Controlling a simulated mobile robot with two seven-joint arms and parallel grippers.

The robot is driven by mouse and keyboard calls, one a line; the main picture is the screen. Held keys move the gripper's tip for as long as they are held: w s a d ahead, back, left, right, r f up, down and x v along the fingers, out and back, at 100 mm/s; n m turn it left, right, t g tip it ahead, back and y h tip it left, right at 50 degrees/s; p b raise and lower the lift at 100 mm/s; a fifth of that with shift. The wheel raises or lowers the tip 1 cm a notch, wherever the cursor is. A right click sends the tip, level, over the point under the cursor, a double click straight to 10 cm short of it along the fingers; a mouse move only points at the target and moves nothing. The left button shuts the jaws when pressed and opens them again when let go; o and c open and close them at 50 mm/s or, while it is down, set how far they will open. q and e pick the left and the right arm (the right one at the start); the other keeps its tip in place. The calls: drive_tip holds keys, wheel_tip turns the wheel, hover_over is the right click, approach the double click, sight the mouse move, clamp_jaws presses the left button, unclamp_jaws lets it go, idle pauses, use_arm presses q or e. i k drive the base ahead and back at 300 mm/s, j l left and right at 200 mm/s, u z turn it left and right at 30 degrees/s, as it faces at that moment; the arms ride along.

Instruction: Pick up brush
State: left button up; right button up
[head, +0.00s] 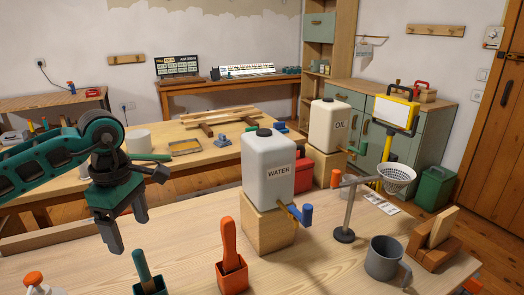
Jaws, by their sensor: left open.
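My left gripper (127,230) is open and empty, pointing down at the left of the head view, over the near workbench. A dark teal handle (141,265) stands up out of a green holder (151,289) at the bottom edge, below and a little right of the gripper. An orange handle (229,241) leans upright in an orange holder (232,276) further right. The lower ends of both handles are hidden in the holders, so I cannot tell which one is the brush. The gripper appears apart from both. My right gripper is not in view.
A white WATER tank (268,165) stands on a wooden block (267,226) behind the holders. A grey mug (383,258) and a metal stand (346,212) are to the right. An orange-topped bottle (34,280) is at bottom left. Bare bench (185,240) lies between gripper and tank.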

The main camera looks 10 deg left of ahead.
sight(231, 264)
drive_tip(key=k, duration=1)
